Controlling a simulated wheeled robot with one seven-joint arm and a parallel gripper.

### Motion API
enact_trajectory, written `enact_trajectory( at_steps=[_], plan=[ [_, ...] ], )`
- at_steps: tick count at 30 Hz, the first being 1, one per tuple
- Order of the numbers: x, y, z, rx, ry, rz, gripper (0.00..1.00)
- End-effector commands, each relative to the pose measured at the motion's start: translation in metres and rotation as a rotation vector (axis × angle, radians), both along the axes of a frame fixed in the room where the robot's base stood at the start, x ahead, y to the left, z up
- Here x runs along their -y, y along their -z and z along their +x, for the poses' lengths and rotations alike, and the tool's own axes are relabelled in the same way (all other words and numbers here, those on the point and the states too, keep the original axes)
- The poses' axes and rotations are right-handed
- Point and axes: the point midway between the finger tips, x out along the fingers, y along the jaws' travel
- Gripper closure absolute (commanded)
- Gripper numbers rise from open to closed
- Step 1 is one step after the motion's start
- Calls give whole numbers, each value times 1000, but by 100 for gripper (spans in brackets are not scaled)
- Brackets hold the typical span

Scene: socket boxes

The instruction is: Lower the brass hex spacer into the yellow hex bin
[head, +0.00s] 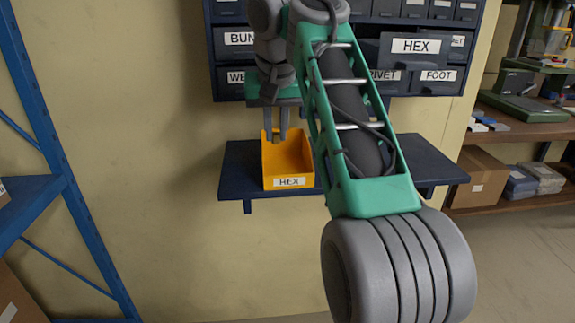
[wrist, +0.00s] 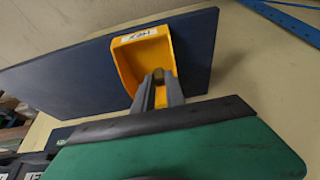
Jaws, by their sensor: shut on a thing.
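The yellow hex bin (head: 289,160) stands on a dark blue shelf, with its HEX label facing front. It also shows in the wrist view (wrist: 125,62), open and with no other part seen inside. My gripper (head: 276,137) points down at the bin's back part, its fingertips at about the rim. In the wrist view my gripper (wrist: 160,92) is shut on the small brass hex spacer (wrist: 159,92), which sits between the fingertips over the bin's opening. The spacer also shows as a small brownish spot in the head view (head: 277,137). Its exact height above the bin floor cannot be told.
The dark blue shelf (head: 238,172) has free room left of the bin. A cabinet of labelled drawers hangs above, with one HEX drawer (head: 413,50) pulled out. A blue rack (head: 62,160) stands at the left. A workbench with boxes stands at the right.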

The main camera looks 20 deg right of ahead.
Motion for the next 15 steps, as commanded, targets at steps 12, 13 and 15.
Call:
enact_trajectory(
  at_steps=[12,13,15],
  plan=[
    [0,27,0,0,0,0,100],
    [0,28,0,0,0,0,100],
    [0,32,0,0,0,0,100]
  ],
)
